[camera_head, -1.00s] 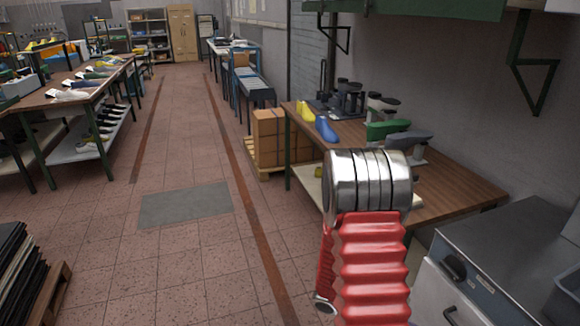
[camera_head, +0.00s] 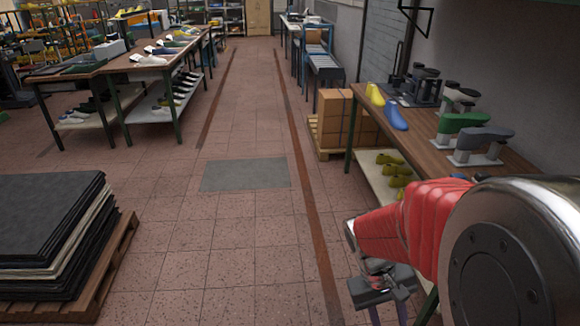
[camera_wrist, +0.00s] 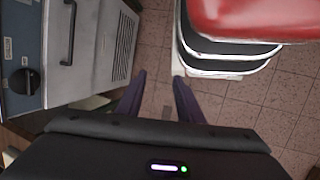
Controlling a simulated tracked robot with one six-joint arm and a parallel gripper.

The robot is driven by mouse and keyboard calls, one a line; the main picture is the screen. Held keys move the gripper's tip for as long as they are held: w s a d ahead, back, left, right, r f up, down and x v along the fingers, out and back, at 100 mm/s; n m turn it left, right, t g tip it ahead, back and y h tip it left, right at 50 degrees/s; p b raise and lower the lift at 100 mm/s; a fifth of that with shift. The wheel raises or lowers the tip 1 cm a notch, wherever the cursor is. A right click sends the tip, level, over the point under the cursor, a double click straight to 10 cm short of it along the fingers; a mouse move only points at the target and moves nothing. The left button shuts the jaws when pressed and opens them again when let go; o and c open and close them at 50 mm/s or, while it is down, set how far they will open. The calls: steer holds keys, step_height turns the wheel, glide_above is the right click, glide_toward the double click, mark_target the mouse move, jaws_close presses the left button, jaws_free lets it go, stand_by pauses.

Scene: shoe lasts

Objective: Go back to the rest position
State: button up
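My gripper (camera_wrist: 158,92) shows in the wrist view with its two dark fingers apart and nothing between them, above the tiled floor. In the head view, my gripper (camera_head: 385,308) hangs low at the bottom right, below my red arm sleeve, partly cut off by the frame's lower edge. My arm's large metal joint fills the bottom right corner and hides part of the bench.
A wooden bench (camera_head: 432,163) at right bears a yellow last (camera_head: 375,94), a blue last (camera_head: 395,116) and stands. A stack of dark sheets (camera_head: 45,222) on a pallet is at left. A grey cabinet (camera_wrist: 100,50) is near my gripper. The middle floor is clear.

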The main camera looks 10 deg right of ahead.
steer(key=w+a+r+n+t+y, duration=0.1)
steer(key=w+a+r+t+y, duration=0.1)
steer(key=a+r+t, duration=0.7)
steer(key=w+a+r, duration=0.1)
steer(key=a+r, duration=0.5)
steer(key=r, duration=0.2)
steer(key=shift+w+n+y, duration=0.15)
steer(key=shift+n+y, duration=0.15)
steer(key=shift+y, duration=0.1)
